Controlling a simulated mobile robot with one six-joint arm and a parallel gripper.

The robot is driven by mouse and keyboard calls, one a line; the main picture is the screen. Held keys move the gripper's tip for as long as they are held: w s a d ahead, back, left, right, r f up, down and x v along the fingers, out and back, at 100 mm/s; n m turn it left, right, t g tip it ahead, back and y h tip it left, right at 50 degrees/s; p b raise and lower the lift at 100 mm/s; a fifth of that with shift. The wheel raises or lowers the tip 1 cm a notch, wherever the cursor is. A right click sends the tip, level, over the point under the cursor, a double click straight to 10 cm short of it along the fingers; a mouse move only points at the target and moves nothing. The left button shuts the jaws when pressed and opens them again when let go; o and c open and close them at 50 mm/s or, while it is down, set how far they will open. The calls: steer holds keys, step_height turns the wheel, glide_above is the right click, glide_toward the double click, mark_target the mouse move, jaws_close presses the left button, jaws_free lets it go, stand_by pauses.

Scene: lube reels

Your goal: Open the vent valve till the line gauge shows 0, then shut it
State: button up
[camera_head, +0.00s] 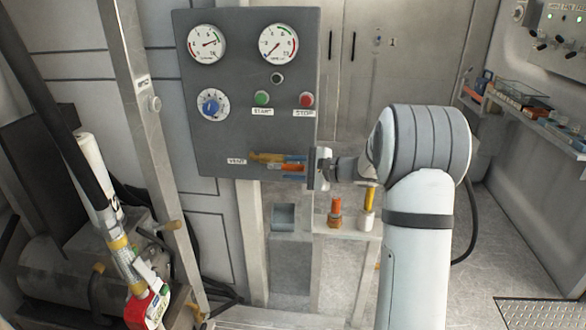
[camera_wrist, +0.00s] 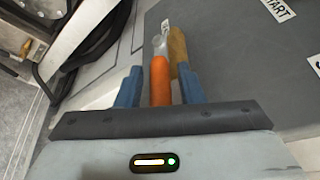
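A grey panel (camera_head: 235,140) carries two round gauges. The left gauge (camera_head: 207,43) has its needle toward the right; the right gauge (camera_head: 278,43) seems to have its needle toward the lower left. Their captions are too small to read surely. By the VENT label (camera_head: 237,161) is the valve with an orange handle (camera_head: 280,167), also in the wrist view (camera_wrist: 160,82). My gripper (camera_head: 294,166) has its blue fingers on either side of this handle, with small gaps showing in the wrist view (camera_wrist: 160,90). A tan-yellow piece (camera_wrist: 177,48) lies beyond the right finger.
A blue dial (camera_head: 212,104), green START button (camera_head: 262,98) and red STOP button (camera_head: 306,99) sit above the valve. A hose nozzle (camera_head: 148,306) hangs at the left.

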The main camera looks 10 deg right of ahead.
jaws_close()
steer(key=shift+a, duration=0.15)
